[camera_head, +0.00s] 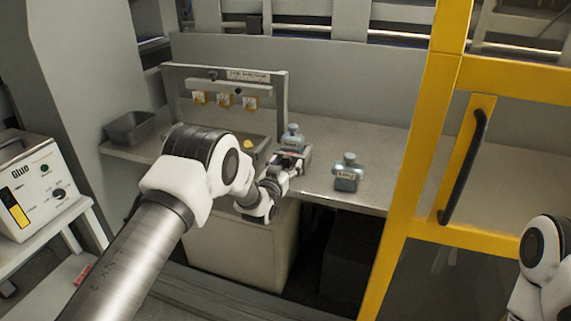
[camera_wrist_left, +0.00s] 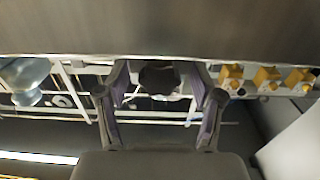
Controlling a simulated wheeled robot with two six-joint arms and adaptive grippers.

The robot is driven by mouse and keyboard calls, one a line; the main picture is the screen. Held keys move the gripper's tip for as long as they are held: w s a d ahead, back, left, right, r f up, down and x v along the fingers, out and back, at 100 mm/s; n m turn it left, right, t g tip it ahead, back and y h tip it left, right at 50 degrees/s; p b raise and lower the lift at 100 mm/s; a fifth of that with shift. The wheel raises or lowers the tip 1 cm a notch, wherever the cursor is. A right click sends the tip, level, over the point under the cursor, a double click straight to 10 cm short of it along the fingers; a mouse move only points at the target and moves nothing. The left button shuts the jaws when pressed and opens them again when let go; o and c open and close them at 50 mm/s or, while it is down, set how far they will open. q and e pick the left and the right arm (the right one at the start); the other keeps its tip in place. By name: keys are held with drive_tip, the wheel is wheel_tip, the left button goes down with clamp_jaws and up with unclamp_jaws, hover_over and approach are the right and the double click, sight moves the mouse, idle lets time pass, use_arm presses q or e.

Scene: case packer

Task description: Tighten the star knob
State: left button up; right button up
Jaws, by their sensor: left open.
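A grey-blue block with a lobed knob on top (camera_head: 293,138) stands on the metal worktop, just beyond my left gripper. A second, similar knobbed block (camera_head: 348,171) stands apart to the right, nearer the worktop's front edge. I cannot tell which knob is the star knob. My left gripper (camera_head: 292,165) is close in front of the first block and partly hides it. In the left wrist view, my left gripper (camera_wrist_left: 160,108) is open, with a dark rounded part (camera_wrist_left: 160,78) showing between its fingers; contact is unclear. My right gripper is out of view.
A grey bin (camera_head: 131,127) sits at the worktop's left. A yellow-framed door (camera_head: 445,150) with a black handle bounds the right. A Glue unit (camera_head: 38,185) stands at the far left.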

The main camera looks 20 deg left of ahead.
use_arm(q)
drive_tip(key=c, duration=1.1)
